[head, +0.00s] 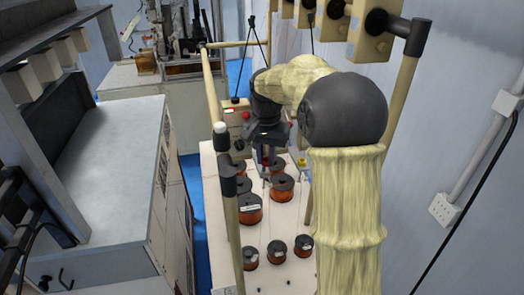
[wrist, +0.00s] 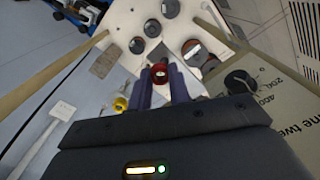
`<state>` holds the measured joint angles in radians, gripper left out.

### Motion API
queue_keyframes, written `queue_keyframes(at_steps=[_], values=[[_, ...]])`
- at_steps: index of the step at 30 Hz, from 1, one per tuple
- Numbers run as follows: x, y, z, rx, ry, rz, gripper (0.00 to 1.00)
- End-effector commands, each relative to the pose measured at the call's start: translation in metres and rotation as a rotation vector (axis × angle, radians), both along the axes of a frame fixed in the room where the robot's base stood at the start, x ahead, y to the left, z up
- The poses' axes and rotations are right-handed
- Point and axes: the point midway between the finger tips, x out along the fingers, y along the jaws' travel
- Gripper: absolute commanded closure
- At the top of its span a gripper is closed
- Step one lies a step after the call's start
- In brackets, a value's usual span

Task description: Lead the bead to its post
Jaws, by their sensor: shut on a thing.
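A red bead (wrist: 159,76) with a dark centre sits between the two fingers of my gripper (wrist: 160,70) in the wrist view. The fingers are shut on it. In the head view my gripper (head: 268,158) points down over the far part of the white bench top (head: 222,188), and a little red shows at its fingers. A small yellow piece (wrist: 121,104) stands left of the fingers in the wrist view, apart from them; a yellow piece also shows right of my gripper in the head view (head: 302,162). I cannot tell which post belongs to the bead.
Several copper-wire spools (head: 250,210) with dark tops stand on the bench top, nearer than my gripper. Thin upright rods or wires rise among them. Wooden frame poles (head: 231,235) flank the bench. A box with a black knob (wrist: 240,84) is at the right in the wrist view.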

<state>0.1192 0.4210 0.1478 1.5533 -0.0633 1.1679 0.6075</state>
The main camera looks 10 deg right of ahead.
Motion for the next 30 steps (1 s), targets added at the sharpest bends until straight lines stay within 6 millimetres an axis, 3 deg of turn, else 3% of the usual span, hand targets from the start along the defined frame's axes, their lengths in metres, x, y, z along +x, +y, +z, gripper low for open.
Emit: queue_keyframes(at_steps=[14,30], values=[[0.004,0.009,0.011,0.001,-0.008,-0.030,1.00],[0.002,0.008,-0.003,-0.001,-0.002,-0.029,1.00]])
